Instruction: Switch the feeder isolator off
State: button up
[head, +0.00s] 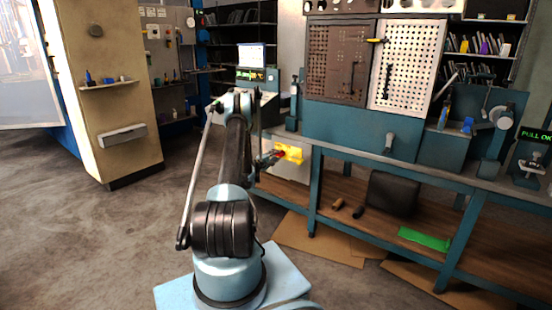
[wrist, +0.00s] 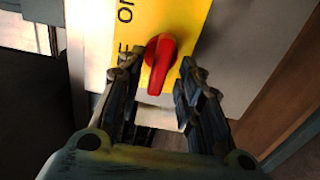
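The feeder isolator shows in the wrist view as a yellow plate (wrist: 185,17) with a red rotary handle (wrist: 160,58). The handle's long grip runs down the picture, leaning slightly left. "ON" (wrist: 125,12) reads sideways at the plate's upper left; a letter lower down is partly covered by my left finger. My gripper (wrist: 160,76) is open, with a finger on each side of the handle and gaps visible. I cannot tell how deep the fingertips reach. In the head view, the yellow isolator (head: 291,152) is on a pale cabinet, with my gripper (head: 274,156) right at it.
The pale cabinet (head: 284,171) stands at the left end of a blue workbench (head: 352,152). A bench leg (head: 314,190) is close on the right. Brown sheets (head: 318,240) lie on the floor; open floor (head: 90,240) is at left.

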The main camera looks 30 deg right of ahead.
jog(key=v, duration=1)
jog(key=shift+w, duration=0.1)
jog(key=s+a+r+m+g+y, duration=0.1)
jog(key=s+a+r+m+y, duration=0.15)
jog(key=a+r, duration=0.6)
jog(key=s+a+r+m+g+y, duration=0.15)
jog(key=s+a+r, duration=0.3)
jog(key=r, duration=0.75)
jog(key=s+a+r+y, duration=0.3)
jog(key=s+a+r, duration=0.1)
jog(key=s+a, duration=0.3)
jog(key=s+a+m+y, duration=0.1)
jog(key=s+a+y, duration=0.3)
jog(key=s+a, duration=1.25)
jog(key=s+a+f+y, duration=0.2)
jog(key=s+a, duration=0.2)
jog(key=s, duration=0.3)
jog(key=s+a+f+g+y, duration=0.1)
jog(key=s+a+f, duration=0.1)
jog(key=s+a, duration=0.2)
jog(key=s+a+f+g+y, duration=0.1)
jog(key=s+a, duration=0.4)
jog(key=s, duration=0.5)
jog(key=shift+s+f+y, duration=0.3)
jog(key=shift+f+y, duration=0.5)
jog(key=shift+f, duration=0.2)
